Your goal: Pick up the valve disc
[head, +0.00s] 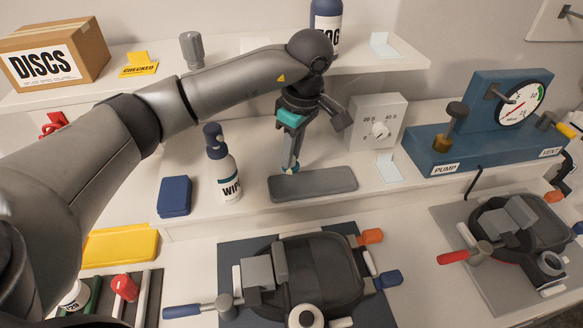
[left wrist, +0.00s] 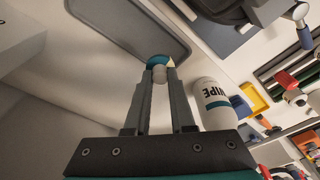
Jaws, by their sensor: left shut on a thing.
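My left gripper (head: 291,168) points down over the left part of the dark grey tray (head: 325,184) on the middle shelf. It is shut on a small teal and white piece, which looks like the valve disc (head: 290,170). In the left wrist view, the valve disc (left wrist: 157,61) sits between the fingertips of the left gripper (left wrist: 160,75), with its teal part beyond the tips. The tray (left wrist: 110,18) lies behind it there. I cannot tell whether the disc touches the tray. My right gripper is not in view.
A WIPE bottle (head: 227,178) and a blue pad (head: 174,196) stand left of the tray. A dial box (head: 375,122) and the blue PUMP block (head: 470,140) are behind and right. A dark device (head: 335,265) with coloured handles lies in front, on the lower level.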

